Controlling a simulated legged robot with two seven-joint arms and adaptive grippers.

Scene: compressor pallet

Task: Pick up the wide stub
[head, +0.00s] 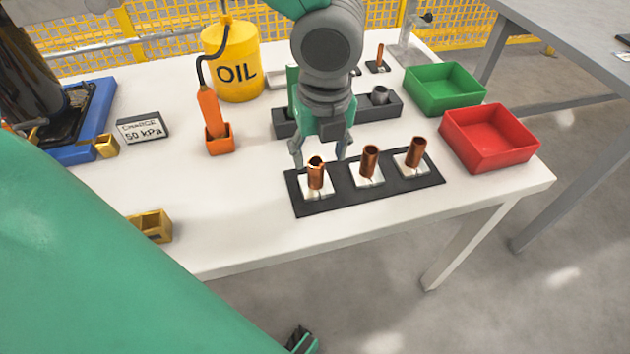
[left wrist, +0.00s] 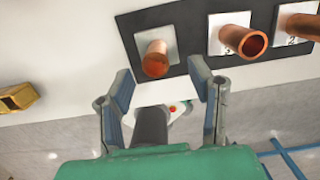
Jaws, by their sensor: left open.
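Three upright copper stubs stand on white squares on a black plate (head: 340,198): a left one (head: 316,175), a middle one (head: 369,162) and a right one (head: 416,153). I cannot tell surely which is the wide stub. My left gripper (head: 320,157) is open and empty, with its fingers pointing down around the top of the left stub in the head view. In the left wrist view, this stub (left wrist: 155,60) shows between and beyond the fingertips (left wrist: 160,73). The middle stub (left wrist: 243,42) is just right of the right finger.
A red bin (head: 490,138) and a green bin (head: 445,88) stand to the right. Behind are a dark block (head: 375,108) and a yellow oil can (head: 233,60). An orange holder (head: 219,138) and brass bracket (head: 152,226) stand left. The table (head: 245,200) is clear between them.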

